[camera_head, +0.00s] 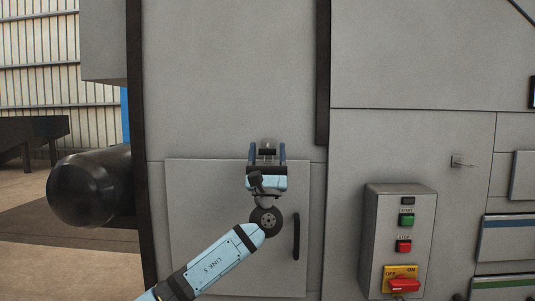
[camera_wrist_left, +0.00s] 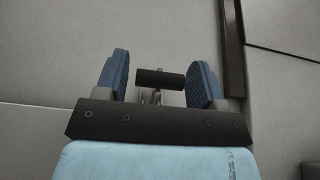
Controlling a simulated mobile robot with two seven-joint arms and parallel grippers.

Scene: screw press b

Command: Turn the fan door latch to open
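The fan door (camera_head: 200,215) is a grey square panel in the lower middle of the head view, and it looks shut. Its latch (camera_head: 267,152) is a small dark bar at the door's top edge. In the left wrist view the latch (camera_wrist_left: 160,78) lies horizontally across the space between the fingers. My left gripper (camera_head: 267,154) is open, with one blue finger on each side of the latch. It also shows in the left wrist view (camera_wrist_left: 160,82). I cannot tell whether a finger touches the bar. My right gripper is not in view.
A black vertical handle (camera_head: 296,237) is on the door's right side. A control box (camera_head: 399,240) with green and red buttons and a red switch stands out to the right. A dark cylinder (camera_head: 88,188) juts out at the left.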

